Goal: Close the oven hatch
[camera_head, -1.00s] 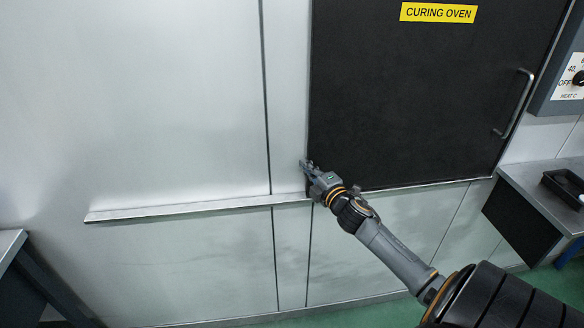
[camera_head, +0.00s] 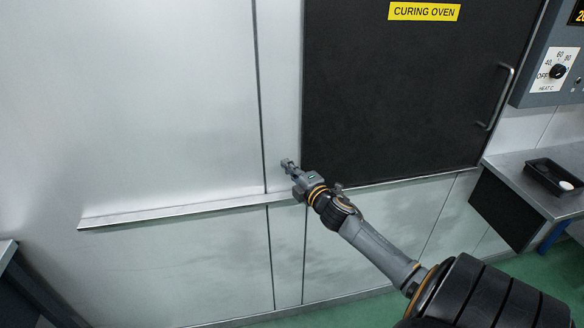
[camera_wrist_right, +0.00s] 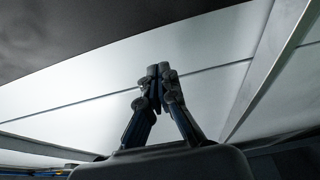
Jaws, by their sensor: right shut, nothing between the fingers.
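The oven hatch (camera_head: 400,95) is a large black panel with a yellow "CURING OVEN" label (camera_head: 423,11) and an upright metal handle (camera_head: 499,97) near its right edge. It stands above a metal rail, at the right of the pale wall. My right gripper (camera_head: 288,163) is just left of the hatch's lower left corner, in front of the pale wall strip. It is shut and empty; its fingertips meet in the right wrist view (camera_wrist_right: 158,72). Contact with the hatch edge cannot be told. My left gripper is out of view.
The metal rail (camera_head: 150,214) runs left along the wall below the gripper. A control box with a heat dial (camera_head: 557,71) is right of the hatch. A bench (camera_head: 520,175) with a black tray (camera_head: 553,178) stands below it. A bench corner shows at lower left.

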